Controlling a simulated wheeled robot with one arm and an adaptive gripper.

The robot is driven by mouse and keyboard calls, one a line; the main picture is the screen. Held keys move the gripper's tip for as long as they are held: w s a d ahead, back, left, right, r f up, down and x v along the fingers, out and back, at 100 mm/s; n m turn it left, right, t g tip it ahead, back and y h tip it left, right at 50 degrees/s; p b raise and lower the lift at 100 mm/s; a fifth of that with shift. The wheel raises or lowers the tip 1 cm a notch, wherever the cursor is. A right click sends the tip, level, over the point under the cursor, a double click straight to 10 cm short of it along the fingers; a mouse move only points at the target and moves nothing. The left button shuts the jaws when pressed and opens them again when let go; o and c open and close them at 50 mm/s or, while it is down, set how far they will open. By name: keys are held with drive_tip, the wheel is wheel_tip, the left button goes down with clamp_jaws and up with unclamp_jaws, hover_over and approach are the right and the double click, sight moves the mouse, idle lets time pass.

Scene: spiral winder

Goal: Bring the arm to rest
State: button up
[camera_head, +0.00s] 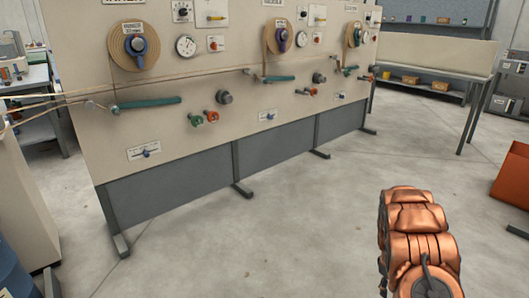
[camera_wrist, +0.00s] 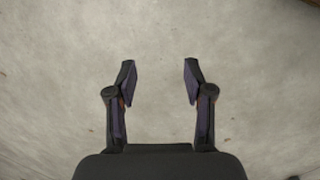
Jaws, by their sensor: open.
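My arm (camera_head: 415,235) shows as a copper-coloured column of links at the lower right of the head view. It stands over bare floor, apart from the winder panel. My gripper (camera_wrist: 160,82) is in the wrist view, its two dark fingers spread apart. Nothing is between the fingers, and only concrete floor is seen beyond them. The gripper itself does not show in the head view.
The winder panel (camera_head: 225,140) stands on grey feet at left and centre, with dials, teal handles and knobs. An orange box (camera_head: 512,178) is at the right edge. A workbench (camera_head: 440,57) stands at the back right. The floor (camera_head: 290,225) between is clear.

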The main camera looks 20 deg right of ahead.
drive_tip(key=s+a+r+m+p, duration=0.1)
drive_tip(key=a+r+p, duration=0.55)
drive_tip(key=r, duration=0.65)
drive_tip(key=a+r+p, duration=0.3)
drive_tip(key=a+r, duration=0.6)
drive_tip(key=r, duration=0.5)
drive_tip(key=s+a+r+m+p, duration=0.1)
drive_tip(key=a+r+p, duration=0.3)
drive_tip(key=a+r, duration=0.65)
drive_tip(key=s+a+r+y+p, duration=0.1)
drive_tip(key=s+a+r+p, duration=1.1)
drive_tip(key=s+a+r, duration=0.7)
wheel_tip(320, 180, up, 4)
drive_tip(key=shift+s+f+n+p, duration=0.15)
drive_tip(key=shift+s+n+p, duration=0.15)
drive_tip(key=shift+s+p, duration=0.1)
drive_tip(key=shift+c, duration=1)
drive_tip(key=shift+a, duration=0.1)
